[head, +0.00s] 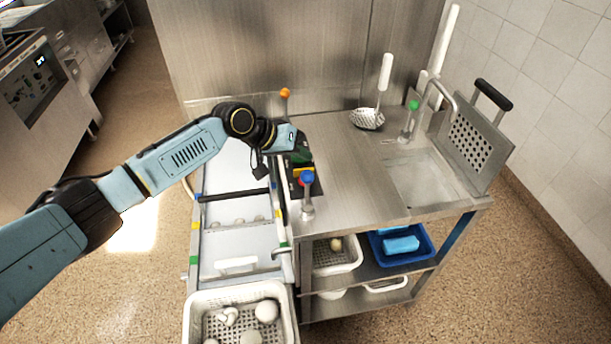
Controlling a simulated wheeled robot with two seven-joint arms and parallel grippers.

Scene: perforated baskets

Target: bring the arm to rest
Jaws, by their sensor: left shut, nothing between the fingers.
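My left arm reaches in from the left, bent at a black joint above the long metal trough unit (235,268). My left gripper (298,157) is at the end of the pale blue hand, over the unit's right edge where it meets the steel counter. It is shut and holds nothing. Its fingertips are hard to make out against dark, green and yellow parts there. My right arm and gripper are not in view.
A blue-topped post (307,180) and an orange knob (285,93) stand close to the hand. A skimmer (368,118), a green-topped tap (413,105) and a perforated plate (470,145) are right. A white basket (190,318) with round pale items stands in front. A blue tray (430,249) is below.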

